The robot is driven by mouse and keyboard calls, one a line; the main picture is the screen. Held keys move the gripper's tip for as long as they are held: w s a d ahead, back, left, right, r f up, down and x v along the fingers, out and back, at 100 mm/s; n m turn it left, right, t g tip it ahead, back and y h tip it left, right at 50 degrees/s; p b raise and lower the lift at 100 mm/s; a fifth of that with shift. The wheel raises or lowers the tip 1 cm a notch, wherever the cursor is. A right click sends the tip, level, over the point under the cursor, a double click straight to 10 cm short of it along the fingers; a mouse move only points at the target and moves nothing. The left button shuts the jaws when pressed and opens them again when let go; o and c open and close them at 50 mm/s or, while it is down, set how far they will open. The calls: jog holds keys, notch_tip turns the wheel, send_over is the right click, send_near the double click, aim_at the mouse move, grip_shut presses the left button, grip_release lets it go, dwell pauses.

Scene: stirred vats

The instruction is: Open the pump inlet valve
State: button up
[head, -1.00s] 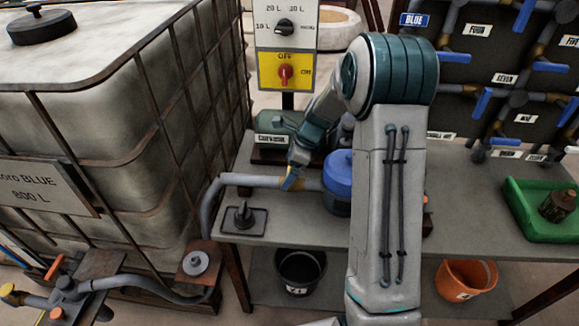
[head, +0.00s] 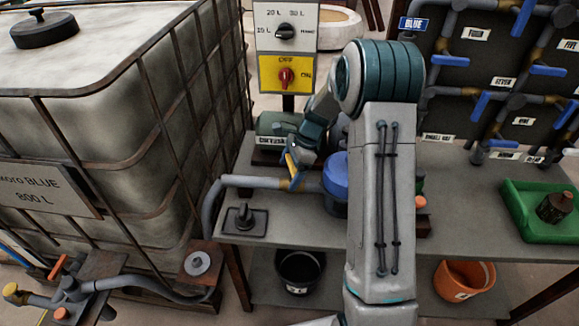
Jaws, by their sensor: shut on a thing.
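The pump inlet valve sits on the grey pipe between the tank side and the blue round housing (head: 335,178). Its brass body (head: 291,184) shows at the pipe's right end. My gripper (head: 294,155) is shut on the lever's upper part, above the pipe. The fingers and lever overlap at this small size, so the exact grip is hard to see. My arm hides part of the pump area to the right.
The control panel (head: 286,73) with a red switch stands behind my gripper. The caged tank (head: 100,150) fills the left. A pipe board (head: 500,117) and green tray (head: 545,228) are at right. Black (head: 301,287) and orange (head: 466,292) buckets sit below the bench.

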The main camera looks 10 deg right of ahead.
aim_at(292, 163)
jog(key=n+g+p, duration=0.1)
jog(key=n, duration=0.2)
jog(key=shift+s+r+n, duration=0.1)
jog(key=shift+r+n, duration=0.05)
jog(key=shift+n, duration=0.25)
jog(key=n, duration=0.1)
jog(key=n+g+h, duration=0.1)
jog(key=n, duration=0.1)
jog(key=shift+s+d+n+g+p, duration=0.1)
jog(key=shift+n+g+p, duration=0.2)
jog(key=shift+p, duration=0.1)
jog(key=n+h, duration=0.1)
jog(key=n, duration=0.2)
jog(key=n+g+h, duration=0.1)
jog(key=n, duration=0.2)
jog(key=shift+s+d+p, duration=0.1)
jog(key=shift+d+p, duration=0.05)
jog(key=shift+p, duration=0.15)
jog(key=shift+n, duration=0.4)
jog(key=o, duration=0.7)
jog(key=v, duration=0.6)
jog(key=shift+w+r, duration=0.15)
jog(key=shift+w, duration=0.15)
jog(key=shift+w+d+r, duration=0.1)
jog(key=shift+w+r, duration=0.05)
jog(key=shift+r, duration=0.3)
